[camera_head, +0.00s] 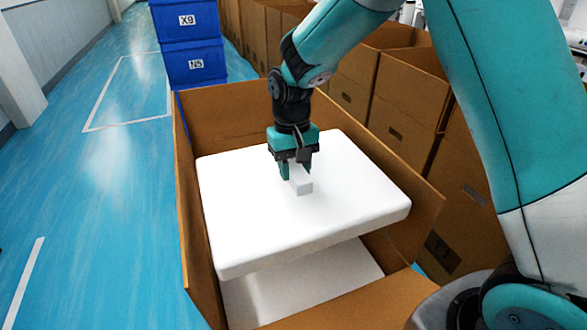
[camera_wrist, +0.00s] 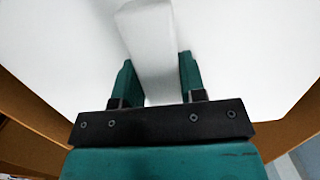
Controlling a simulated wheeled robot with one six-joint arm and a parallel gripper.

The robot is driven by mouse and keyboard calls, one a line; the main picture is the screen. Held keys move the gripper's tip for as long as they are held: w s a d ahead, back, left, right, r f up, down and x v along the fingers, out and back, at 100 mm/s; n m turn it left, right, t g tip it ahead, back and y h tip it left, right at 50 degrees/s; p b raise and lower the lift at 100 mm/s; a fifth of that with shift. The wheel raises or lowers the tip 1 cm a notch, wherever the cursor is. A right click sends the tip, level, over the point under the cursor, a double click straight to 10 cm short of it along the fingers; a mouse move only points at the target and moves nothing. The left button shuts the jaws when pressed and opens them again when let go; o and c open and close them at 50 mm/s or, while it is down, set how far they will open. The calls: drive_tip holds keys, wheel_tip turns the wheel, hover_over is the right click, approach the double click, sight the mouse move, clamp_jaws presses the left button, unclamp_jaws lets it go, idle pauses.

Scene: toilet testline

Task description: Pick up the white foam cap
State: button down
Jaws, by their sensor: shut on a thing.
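The white foam cap (camera_head: 245,215) is a broad flat slab with a small raised block in its middle. It sits tilted in the upper part of an open cardboard box, above another white surface (camera_head: 300,285). My gripper (camera_head: 299,176) comes down from above and is shut on the raised block. In the wrist view, the two teal fingers (camera_wrist: 158,80) stand on either side of the white block (camera_wrist: 150,45). The cap's broad face (camera_wrist: 60,50) fills most of that view.
The cardboard box (camera_head: 188,220) surrounds the cap, with its walls close on several sides. More cardboard boxes (camera_head: 410,95) stand at the right and back. Blue crates (camera_head: 193,62) are stacked behind. The blue floor (camera_head: 110,190) at left is clear.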

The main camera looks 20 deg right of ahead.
wheel_tip(320, 180, up, 12)
drive_tip(key=p, duration=0.9)
drive_tip(key=shift+f, duration=0.25)
